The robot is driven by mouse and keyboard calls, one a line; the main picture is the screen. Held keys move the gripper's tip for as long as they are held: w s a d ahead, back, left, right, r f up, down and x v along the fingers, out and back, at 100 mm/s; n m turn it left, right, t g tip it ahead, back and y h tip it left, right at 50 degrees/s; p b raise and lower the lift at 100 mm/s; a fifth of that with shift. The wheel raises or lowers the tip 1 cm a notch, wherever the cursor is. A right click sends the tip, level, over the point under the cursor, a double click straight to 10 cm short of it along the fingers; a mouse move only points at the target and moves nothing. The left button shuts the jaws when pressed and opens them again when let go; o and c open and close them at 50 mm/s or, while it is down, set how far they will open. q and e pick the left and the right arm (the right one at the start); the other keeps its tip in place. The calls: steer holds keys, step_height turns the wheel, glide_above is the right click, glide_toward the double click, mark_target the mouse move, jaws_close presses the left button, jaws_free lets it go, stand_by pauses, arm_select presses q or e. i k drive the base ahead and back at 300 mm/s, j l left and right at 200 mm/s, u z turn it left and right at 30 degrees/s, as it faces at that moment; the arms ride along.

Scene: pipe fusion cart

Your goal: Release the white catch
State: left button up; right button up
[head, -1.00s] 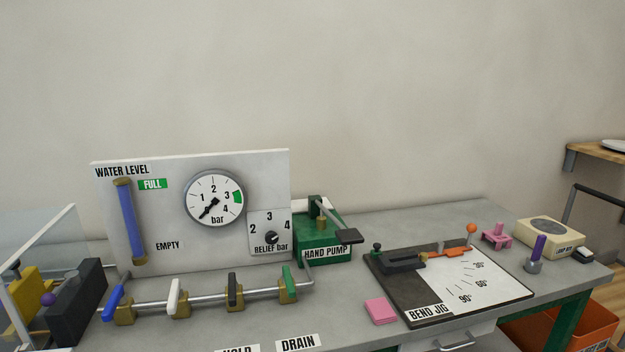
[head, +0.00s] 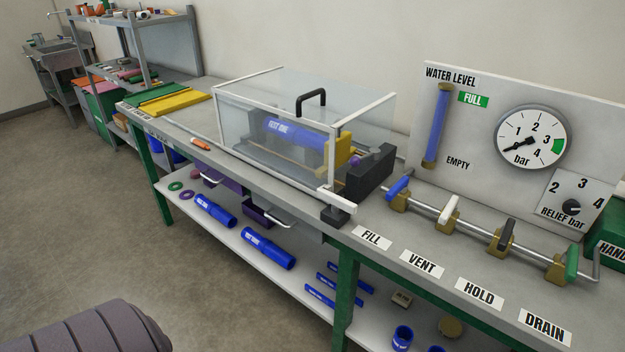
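A clear guard box (head: 270,85) with a white frame and a black handle (head: 311,98) stands on the bench, its lid down. A white piece (head: 338,199) is at its front right lower corner, above a dark block (head: 334,217) at the bench edge. I cannot tell for sure whether this piece is the white catch or part of the frame. A blue pipe (head: 293,132) lies inside the box, with a yellow clamp (head: 338,152) at its right end. Neither gripper is in view.
Right of the box are a black block (head: 368,175) and valves with blue, white (head: 449,209), black and green levers, labelled FILL, VENT, HOLD and DRAIN. The gauge panel (head: 520,95) stands behind. A lower shelf (head: 290,275) holds blue pipes. Open floor lies front left.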

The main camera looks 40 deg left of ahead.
mark_target(338, 202)
steer(key=u, duration=1.1)
